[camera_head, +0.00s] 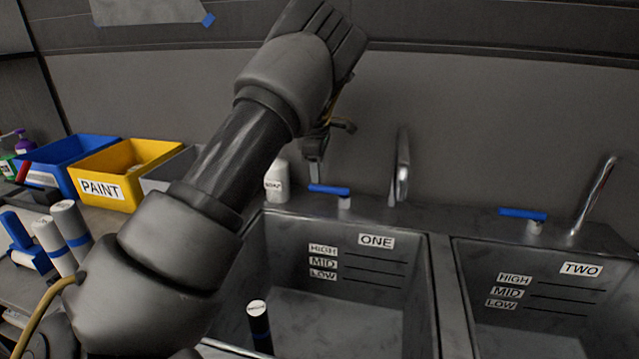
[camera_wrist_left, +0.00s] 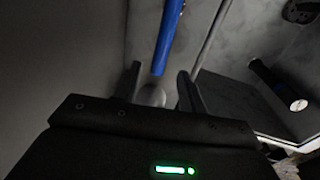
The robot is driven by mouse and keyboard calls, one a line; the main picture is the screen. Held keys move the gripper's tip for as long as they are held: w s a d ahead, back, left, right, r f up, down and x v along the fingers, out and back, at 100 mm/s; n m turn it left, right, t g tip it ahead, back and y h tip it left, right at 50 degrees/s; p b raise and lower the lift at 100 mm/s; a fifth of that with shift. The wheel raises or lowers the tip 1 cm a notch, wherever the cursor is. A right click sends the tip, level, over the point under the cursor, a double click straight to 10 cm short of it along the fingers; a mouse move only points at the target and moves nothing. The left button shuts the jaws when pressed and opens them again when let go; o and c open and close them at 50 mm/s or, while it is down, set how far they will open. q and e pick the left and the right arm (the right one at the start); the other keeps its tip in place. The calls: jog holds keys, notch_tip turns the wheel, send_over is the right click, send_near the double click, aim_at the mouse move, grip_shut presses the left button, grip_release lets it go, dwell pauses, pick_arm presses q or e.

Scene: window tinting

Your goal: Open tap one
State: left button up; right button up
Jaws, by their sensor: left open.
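Tap one has a blue lever handle (camera_head: 329,190) on a short metal base, behind the left sink, and a metal spout (camera_head: 402,168) to its right. My left gripper (camera_head: 328,150) hangs just above the blue handle, fingers pointing down, and looks apart from it. In the left wrist view my gripper (camera_wrist_left: 159,85) is open and empty. There the blue handle (camera_wrist_left: 168,38) shows beyond the fingertips, roughly in line with the gap between them. My right gripper is not in view.
The sink marked ONE (camera_head: 432,290) holds a dark upright bottle (camera_head: 259,325). The sink marked TWO (camera_head: 520,250) has its own blue handle (camera_head: 522,214) and spout (camera_head: 597,195). A white soap bottle (camera_head: 276,182) stands left of tap one. A yellow PAINT bin (camera_head: 103,188) stands farther left.

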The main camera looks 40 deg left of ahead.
aim_at(319, 186)
pick_arm(q)
jog(key=f, duration=0.3)
jog(key=w+f, duration=0.1)
jog(key=f, duration=0.1)
jog(key=shift+a, duration=0.25)
jog(key=shift+s, duration=0.1)
grip_shut()
